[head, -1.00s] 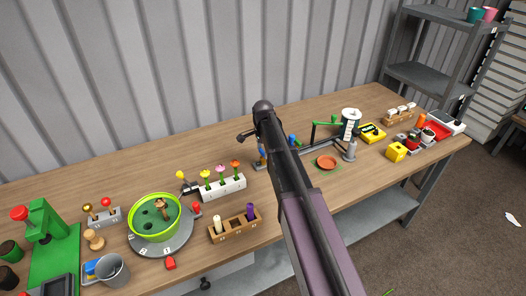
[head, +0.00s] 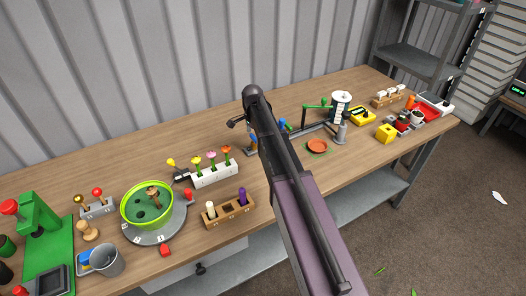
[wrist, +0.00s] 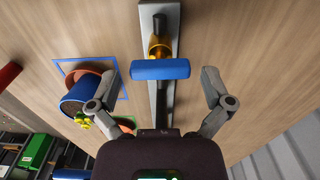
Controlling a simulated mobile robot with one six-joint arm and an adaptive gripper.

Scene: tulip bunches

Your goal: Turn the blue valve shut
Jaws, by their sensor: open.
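The blue valve handle (wrist: 160,69) is a rounded bar lying crosswise in the wrist view. It sits on a brass body (wrist: 158,47) mounted on a grey metal strip (wrist: 145,15). My gripper (wrist: 159,75) is open, with one finger to the left of the handle and one to the right. Gaps show on both sides and neither finger touches it. In the head view my gripper (head: 235,123) is partly in sight over the back of the bench. My arm covers much of that spot, so I cannot make out the valve clearly there.
A blue pot (wrist: 80,100) with yellow flowers stands close by my left finger in the wrist view. In the head view, a planter (head: 215,175) of tulips is left of my arm.

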